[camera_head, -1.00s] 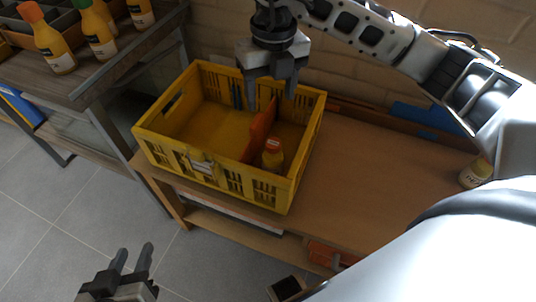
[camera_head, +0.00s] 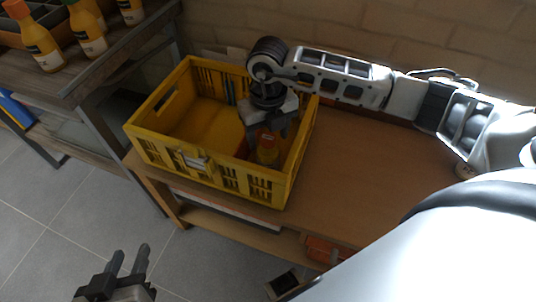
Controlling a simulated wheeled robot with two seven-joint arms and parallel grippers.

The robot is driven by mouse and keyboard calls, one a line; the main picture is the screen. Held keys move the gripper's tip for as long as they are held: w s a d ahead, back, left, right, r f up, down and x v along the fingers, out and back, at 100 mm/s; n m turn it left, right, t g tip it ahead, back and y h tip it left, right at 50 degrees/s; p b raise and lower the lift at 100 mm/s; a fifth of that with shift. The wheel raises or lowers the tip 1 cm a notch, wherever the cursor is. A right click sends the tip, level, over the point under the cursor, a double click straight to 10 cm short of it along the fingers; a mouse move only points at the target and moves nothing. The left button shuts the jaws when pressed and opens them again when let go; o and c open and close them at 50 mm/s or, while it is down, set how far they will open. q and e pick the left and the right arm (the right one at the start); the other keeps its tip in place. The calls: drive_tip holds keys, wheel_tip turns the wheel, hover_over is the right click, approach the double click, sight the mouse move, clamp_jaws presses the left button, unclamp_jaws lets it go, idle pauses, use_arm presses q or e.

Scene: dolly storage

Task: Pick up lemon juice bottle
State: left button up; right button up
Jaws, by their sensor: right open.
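My left gripper (camera_head: 128,262) is open and empty, low at the front left, above the floor.
The crate sits on a brown wooden table (camera_head: 365,190) with free room to its right. At the upper left, a shelf (camera_head: 85,75) carries several bottles with orange and green caps (camera_head: 36,42). A brick wall stands behind. Grey tiled floor lies in front.

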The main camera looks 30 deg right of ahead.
drive_tip(key=shift+f, duration=0.75)
clamp_jaws()
drive_tip(key=shift+r, duration=0.1)
